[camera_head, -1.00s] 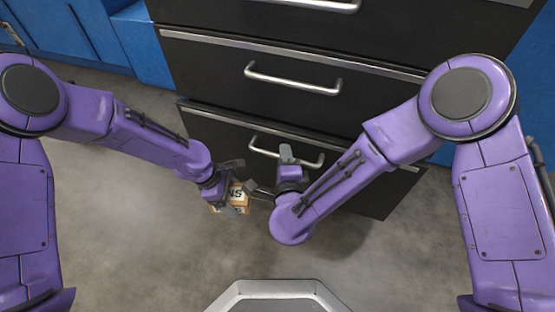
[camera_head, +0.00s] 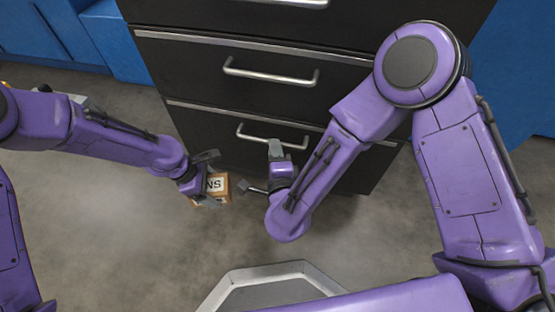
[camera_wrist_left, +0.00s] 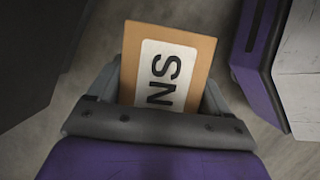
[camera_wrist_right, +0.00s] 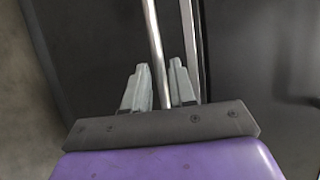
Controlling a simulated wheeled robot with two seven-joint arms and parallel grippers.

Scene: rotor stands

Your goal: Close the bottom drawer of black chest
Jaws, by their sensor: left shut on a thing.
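The black chest (camera_head: 200,72) stands ahead in the head view, with several drawers. Its bottom drawer (camera_head: 210,135) has a silver bar handle (camera_head: 255,138) and looks about flush with the drawer above; a small gap cannot be ruled out. My right gripper (camera_head: 259,168) is open in front of this drawer. In the right wrist view, a silver bar (camera_wrist_right: 153,45) runs between its spread fingers (camera_wrist_right: 159,88); contact cannot be told. My left gripper (camera_head: 212,178) is shut on a small light-brown box (camera_head: 222,191) with a white label, also in the left wrist view (camera_wrist_left: 130,45).
Blue cabinets (camera_head: 75,35) stand left of the chest, and a blue surface (camera_head: 510,70) lies to its right. The grey floor (camera_head: 110,230) in front is clear. My two grippers are close together before the chest.

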